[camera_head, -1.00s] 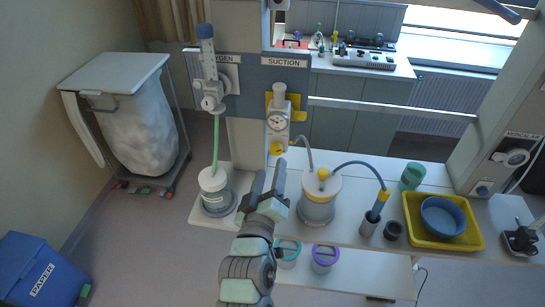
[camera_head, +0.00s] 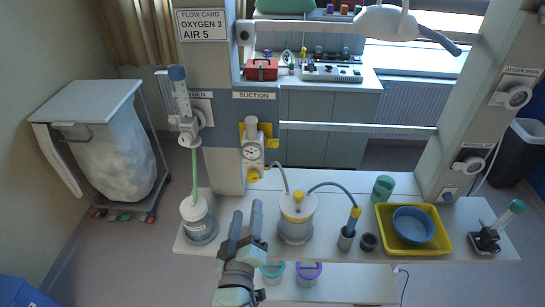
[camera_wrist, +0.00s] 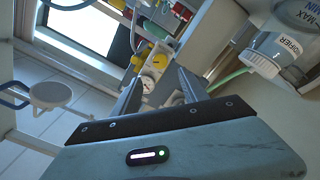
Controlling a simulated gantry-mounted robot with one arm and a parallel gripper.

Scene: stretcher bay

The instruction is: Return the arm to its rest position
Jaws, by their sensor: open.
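The fingers appear between the humidifier bottle (camera_head: 199,220) on the left and the suction jar (camera_head: 297,222) on the right. Whether they touch the shelf edge cannot be told. The rest of my arm is mostly out of view.
A yellow tray (camera_head: 442,240) with a blue bowl (camera_head: 413,226) sits right on the shelf. A blue hose (camera_head: 330,186) runs from the jar to a suction handle in a dark holder (camera_head: 346,240). A waste-bag trolley (camera_head: 112,150) stands left.

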